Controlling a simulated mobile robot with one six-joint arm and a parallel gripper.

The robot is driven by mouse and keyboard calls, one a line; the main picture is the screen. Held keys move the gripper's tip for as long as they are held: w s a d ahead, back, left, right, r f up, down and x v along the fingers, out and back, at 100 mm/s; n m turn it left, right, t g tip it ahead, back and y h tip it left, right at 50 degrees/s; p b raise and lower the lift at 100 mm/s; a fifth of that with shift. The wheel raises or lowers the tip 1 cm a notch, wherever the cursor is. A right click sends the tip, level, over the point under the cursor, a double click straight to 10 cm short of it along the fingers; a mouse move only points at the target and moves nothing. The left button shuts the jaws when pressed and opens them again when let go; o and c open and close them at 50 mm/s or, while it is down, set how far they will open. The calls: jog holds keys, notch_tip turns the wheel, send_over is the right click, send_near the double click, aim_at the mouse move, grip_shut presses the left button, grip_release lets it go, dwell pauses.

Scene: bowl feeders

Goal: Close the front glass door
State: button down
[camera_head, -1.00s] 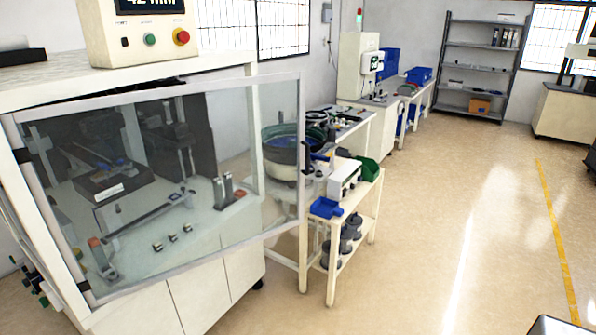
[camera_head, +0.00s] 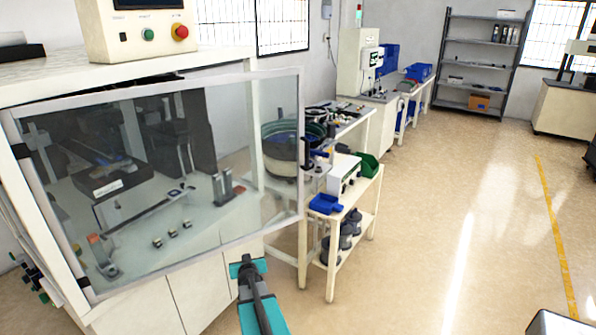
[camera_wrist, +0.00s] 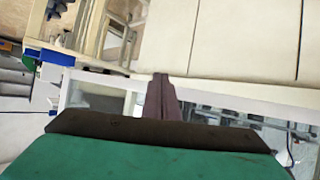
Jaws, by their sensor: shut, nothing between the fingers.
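The front glass door (camera_head: 200,255) is a clear pane in a pale grey frame on the white machine cabinet (camera_head: 215,285). It stands partly open, hinged at the left, with its free edge swung out to the right. My gripper (camera_head: 248,266) is just below the door's bottom edge, towards its free end. Its narrow dark fingers also show in the wrist view (camera_wrist: 161,88), together with nothing between them. A pale frame bar crosses behind them there. I cannot tell whether they touch the door.
Behind the glass are fixtures and several small metal parts. A control box (camera_head: 140,30) sits on top. To the right stand a bowl feeder (camera_head: 282,150) and a small table (camera_head: 333,235) with blue and green bins.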

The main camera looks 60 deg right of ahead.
jog(key=s+d+r+t+h, duration=0.1)
jog(key=d+r+t, duration=0.1)
jog(key=d+r, duration=0.75)
jog(key=n+t+y, duration=0.2)
jog(key=n+t, duration=0.2)
jog(key=t, duration=0.2)
send_near(294, 162)
jog(key=v, duration=0.7)
jog(key=shift+s+d+r+y, duration=0.25)
jog(key=shift+r+y, duration=0.1)
jog(key=shift+y, duration=0.05)
jog(key=shift+w, duration=0.1)
jog(key=shift+p+x, duration=1.65)
jog(key=shift+x, duration=5.3)
jog(key=shift+d+f, duration=0.1)
